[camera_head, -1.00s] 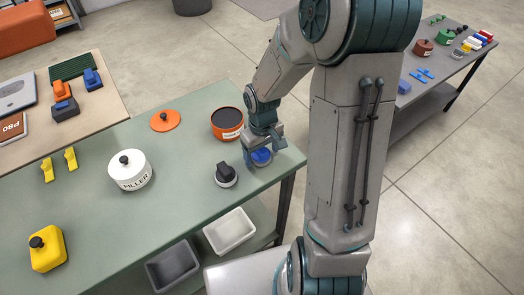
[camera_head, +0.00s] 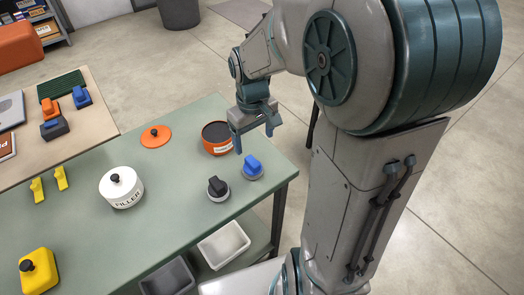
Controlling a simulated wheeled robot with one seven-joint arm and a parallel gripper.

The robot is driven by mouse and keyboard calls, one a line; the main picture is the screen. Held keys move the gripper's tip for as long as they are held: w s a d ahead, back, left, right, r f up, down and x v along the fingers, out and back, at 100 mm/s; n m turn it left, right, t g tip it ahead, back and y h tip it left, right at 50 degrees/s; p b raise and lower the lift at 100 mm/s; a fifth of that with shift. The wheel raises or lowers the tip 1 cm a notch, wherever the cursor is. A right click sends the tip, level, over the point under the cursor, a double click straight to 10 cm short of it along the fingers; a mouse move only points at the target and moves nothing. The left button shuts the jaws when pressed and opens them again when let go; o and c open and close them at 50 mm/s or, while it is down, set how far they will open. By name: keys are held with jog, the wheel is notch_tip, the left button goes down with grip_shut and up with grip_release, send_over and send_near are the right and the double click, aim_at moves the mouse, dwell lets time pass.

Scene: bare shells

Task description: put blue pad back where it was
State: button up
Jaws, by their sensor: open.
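The blue pad (camera_head: 252,165) appears to be the blue-topped piece with a grey base standing on the green table near its right edge. A like piece with a black top (camera_head: 217,187) stands just left of it, apart from it. My gripper (camera_head: 254,141) is open and empty, above and behind the blue pad, with its fingers spread and clear of it. Another blue-topped piece (camera_head: 81,97) lies on the wooden board at the back left, beside an orange-topped one (camera_head: 50,105).
An orange lid (camera_head: 155,137), a white filler pot (camera_head: 121,190), yellow clips (camera_head: 60,178) and a yellow canister (camera_head: 41,275) stand on the green table (camera_head: 130,245). Its middle is clear. Trays (camera_head: 224,245) sit below the front edge.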

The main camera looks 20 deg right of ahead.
jog(key=s+r+m+t, duration=0.1)
jog(key=s+r, duration=0.1)
jog(key=s, duration=0.4)
jog(key=s+r+m+t, duration=0.1)
jog(key=s+r+m, duration=0.1)
jog(key=s, duration=0.5)
jog(key=shift+a+r+t, duration=0.15)
jog(key=shift+r+t, duration=0.25)
jog(key=shift+r, duration=0.35)
